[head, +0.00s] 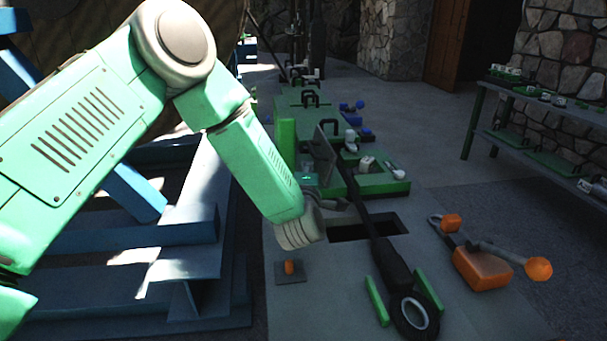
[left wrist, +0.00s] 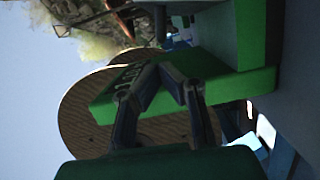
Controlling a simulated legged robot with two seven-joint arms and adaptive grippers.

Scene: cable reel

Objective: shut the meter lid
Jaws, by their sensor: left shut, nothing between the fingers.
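A dark flat panel (head: 324,152), which looks like the meter lid, stands raised and tilted at the near-left part of a green board on the bench. A small unit with a lit green mark (head: 309,179) sits just left of it, partly behind my left arm. My left gripper (head: 338,207) is low in front of the panel, beside a dark slot; its fingers show poorly there. In the left wrist view its fingers (left wrist: 160,76) are shut and empty, in front of a green slab (left wrist: 215,88). I cannot tell whether they touch it. My right gripper is not in view.
A black long-handled tool (head: 384,255) leans across the slot (head: 370,226), close to the left gripper. An orange block with a lever (head: 483,268) is at right; a small orange peg (head: 289,267) stands at front left. A blue frame (head: 150,234) fills the left.

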